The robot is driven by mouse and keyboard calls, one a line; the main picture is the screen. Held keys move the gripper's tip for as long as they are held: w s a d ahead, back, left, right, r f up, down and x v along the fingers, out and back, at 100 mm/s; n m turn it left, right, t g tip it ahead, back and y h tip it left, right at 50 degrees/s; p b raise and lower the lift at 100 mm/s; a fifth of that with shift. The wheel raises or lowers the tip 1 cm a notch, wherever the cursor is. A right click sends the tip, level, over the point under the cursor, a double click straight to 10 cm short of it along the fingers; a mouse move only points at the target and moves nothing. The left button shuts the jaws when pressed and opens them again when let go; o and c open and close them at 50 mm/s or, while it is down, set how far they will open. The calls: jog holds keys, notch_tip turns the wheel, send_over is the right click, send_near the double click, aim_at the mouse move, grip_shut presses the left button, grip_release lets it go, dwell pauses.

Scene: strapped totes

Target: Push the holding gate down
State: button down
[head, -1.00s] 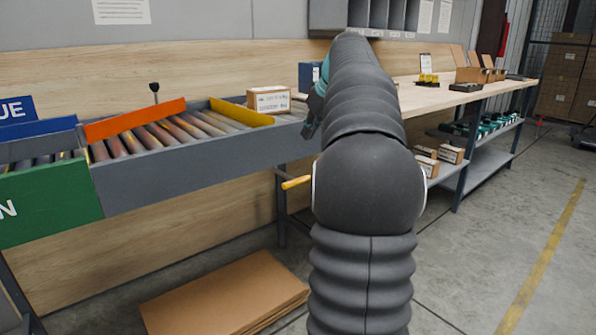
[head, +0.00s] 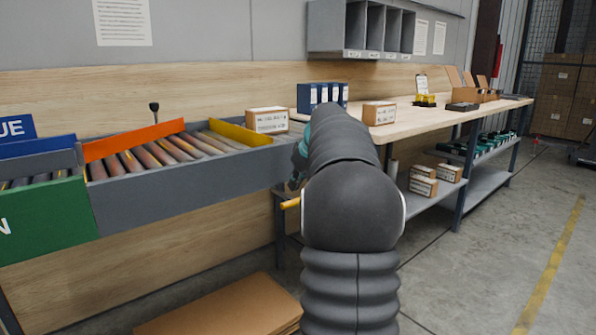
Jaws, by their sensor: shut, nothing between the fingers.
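A yellow plate (head: 240,132) stands up across the roller conveyor, just left of a labelled carton (head: 267,120). It looks like the holding gate and is raised. An orange plate (head: 135,140) stands farther left along the rollers. My gripper (head: 296,181) is partly hidden behind my own arm, to the right of the yellow plate and near the conveyor's right end. It appears shut and empty, apart from the yellow plate. Its fingertips are hard to make out. A yellow handle (head: 290,204) sticks out below the conveyor, beside my arm; what it joins is hidden.
The grey side wall (head: 185,185) of the conveyor faces me. A black knob (head: 154,107) rises behind the rollers. Blue binders (head: 321,96) and another carton (head: 379,113) stand on the wooden bench (head: 430,116). Flat cardboard (head: 225,310) lies on the floor.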

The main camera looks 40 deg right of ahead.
aim_at(292, 198)
jog(key=shift+s+f, duration=0.15)
jog(key=shift+f, duration=0.4)
jog(key=shift+s+f, duration=0.15)
jog(key=shift+f, duration=0.35)
jog(key=shift+f, duration=0.1)
notch_tip(292, 198, down, 6)
jog(key=b, duration=0.4)
jog(key=shift+f+b, duration=0.25)
jog(key=shift+b, duration=0.1)
jog(key=r+p, duration=0.2)
jog(key=w+r+p, duration=0.1)
jog(key=r+p, duration=0.1)
jog(key=r, duration=0.1)
jog(key=shift+r, duration=0.15)
jog(key=v, duration=0.9)
jog(key=shift+s, duration=0.3)
